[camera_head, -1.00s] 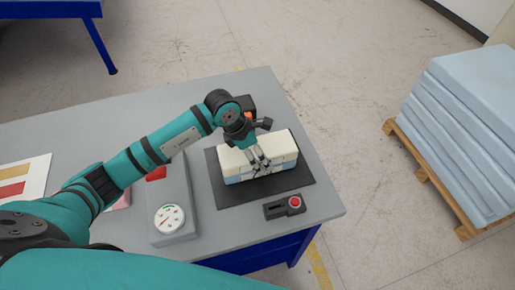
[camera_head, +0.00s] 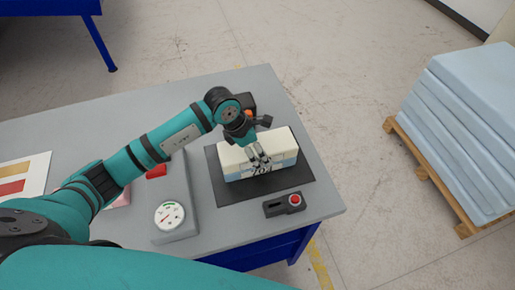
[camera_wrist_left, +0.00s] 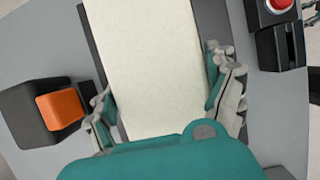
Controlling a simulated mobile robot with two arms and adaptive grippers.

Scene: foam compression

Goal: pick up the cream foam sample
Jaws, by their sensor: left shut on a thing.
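The cream foam sample (camera_head: 285,141) is a rectangular block with light blue on its lower sides. It lies on a black mat (camera_head: 225,193) near the table's right end. My left gripper (camera_head: 261,163) comes down over it from above, with its fingers at the block's sides. In the left wrist view, the cream top (camera_wrist_left: 155,60) fills the gap between the two fingers, and the gripper is shut on it. Whether the block is clear of the mat I cannot tell. My right gripper is not in view.
A small dark box with a red button (camera_head: 295,199) sits before the mat. A grey gauge box (camera_head: 178,232) stands left of it. A dark block with an orange face (camera_wrist_left: 61,111) is close beside the left gripper. Light blue slabs on a pallet (camera_head: 425,170) stand right.

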